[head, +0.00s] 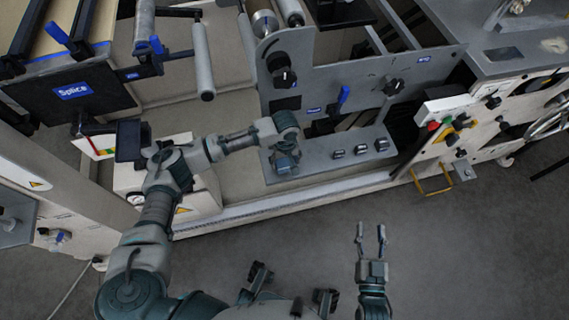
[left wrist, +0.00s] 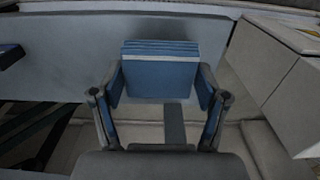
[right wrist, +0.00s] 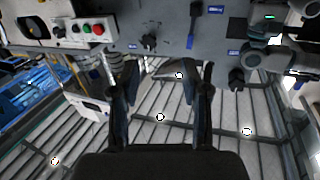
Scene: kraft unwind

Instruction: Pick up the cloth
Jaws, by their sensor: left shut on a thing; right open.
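The cloth (left wrist: 160,75) is a blue, folded stack with several layers showing along its top edge in the left wrist view. My left gripper (left wrist: 160,88) is shut on it, one finger against each side. In the head view my left gripper (head: 285,163) is over the left end of the grey machine shelf, and I cannot make out the cloth there. My right gripper (head: 371,235) is open and empty above the grey floor, in front of the machine. The right wrist view shows nothing between its fingers (right wrist: 162,80).
The grey shelf (head: 330,165) carries several small dark parts to the right of my left gripper. An upright panel with knobs (head: 390,87) and a blue handle (head: 343,96) stands behind. A yellow handle (head: 432,183) sticks out at the right. The floor (head: 460,255) in front is clear.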

